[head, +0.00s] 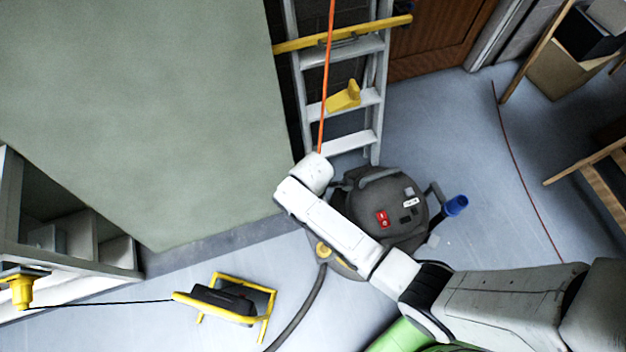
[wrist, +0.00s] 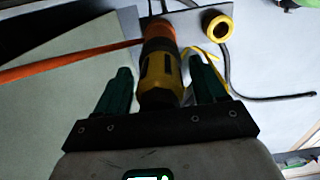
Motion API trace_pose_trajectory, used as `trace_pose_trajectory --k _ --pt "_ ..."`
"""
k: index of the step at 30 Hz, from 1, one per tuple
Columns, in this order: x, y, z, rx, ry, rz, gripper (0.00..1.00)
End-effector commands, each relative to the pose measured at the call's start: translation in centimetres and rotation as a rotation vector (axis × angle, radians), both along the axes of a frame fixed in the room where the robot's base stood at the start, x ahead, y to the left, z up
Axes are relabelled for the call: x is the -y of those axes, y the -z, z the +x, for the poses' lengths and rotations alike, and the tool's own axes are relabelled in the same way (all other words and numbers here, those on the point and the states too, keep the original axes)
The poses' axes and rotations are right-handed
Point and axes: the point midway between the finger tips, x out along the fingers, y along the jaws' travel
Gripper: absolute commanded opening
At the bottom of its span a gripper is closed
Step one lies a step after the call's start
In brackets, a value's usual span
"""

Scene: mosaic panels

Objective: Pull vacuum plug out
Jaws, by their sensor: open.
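In the wrist view, a yellow and black plug-like cylinder (wrist: 158,75) lies between the two green fingers of my gripper (wrist: 161,64). The fingers are apart, one on each side of it, with no clear contact. An orange cord (wrist: 75,58) runs from the left to its far end. In the head view, the dark vacuum (head: 408,190) stands on the floor, partly behind my arm. An orange cord (head: 326,80) hangs down in front of the ladder to my arm's end. My gripper and the plug are hidden there.
A metal ladder (head: 345,53) with a yellow bar stands behind. A large green-grey panel (head: 140,100) is at left. A work lamp (head: 230,300) with a yellow frame sits on the floor. A dark hose (head: 302,315) curves from the vacuum. Floor at right is mostly clear.

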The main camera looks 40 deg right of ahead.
Motion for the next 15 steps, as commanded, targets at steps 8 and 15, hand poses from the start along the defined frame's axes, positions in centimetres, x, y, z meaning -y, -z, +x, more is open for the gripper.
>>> trace_pose_trajectory --k 8,15 --pt "0.00 0.02 0.01 0.000 0.000 0.000 0.56" --pt "0.00 0.01 0.01 0.000 0.000 0.000 0.33"
